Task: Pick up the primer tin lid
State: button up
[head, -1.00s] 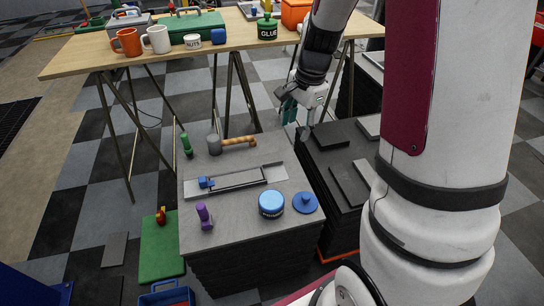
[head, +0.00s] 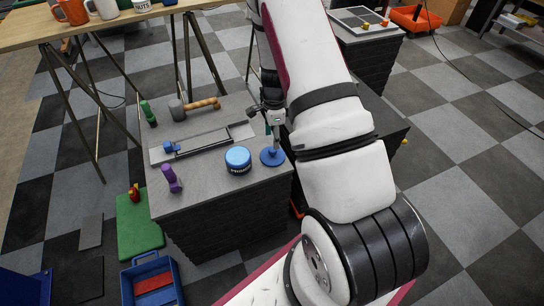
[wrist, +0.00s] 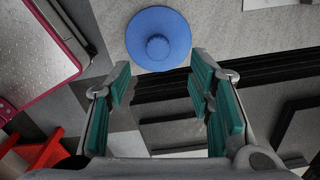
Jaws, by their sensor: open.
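The primer tin lid (head: 266,158) is a flat blue disc with a round knob in its middle. It lies on the grey block top near the right edge, right of the blue primer tin (head: 238,161). My gripper (head: 271,135) is open and points down just above the lid, hiding a little of it. In the wrist view the lid (wrist: 150,20) is at the top centre, with its knob facing up. My open gripper (wrist: 161,78) has its teal fingers spread wide, short of the knob, with nothing between them.
A purple-handled item (head: 170,178), a grey metal tray (head: 215,140) and a wooden-handled mallet (head: 200,104) share the block top (head: 195,190). A darker stack stands right of the block. A blue crate (head: 130,285) and green mat (head: 135,225) lie on the floor at left.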

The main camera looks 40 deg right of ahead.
aim_at(272, 149)
jog(key=f, duration=0.4)
jog(key=f+b, duration=0.1)
jog(key=f, duration=0.2)
jog(key=shift+w+a+f, duration=0.1)
jog(key=shift+a, duration=0.25)
jog(key=c, duration=1.1)
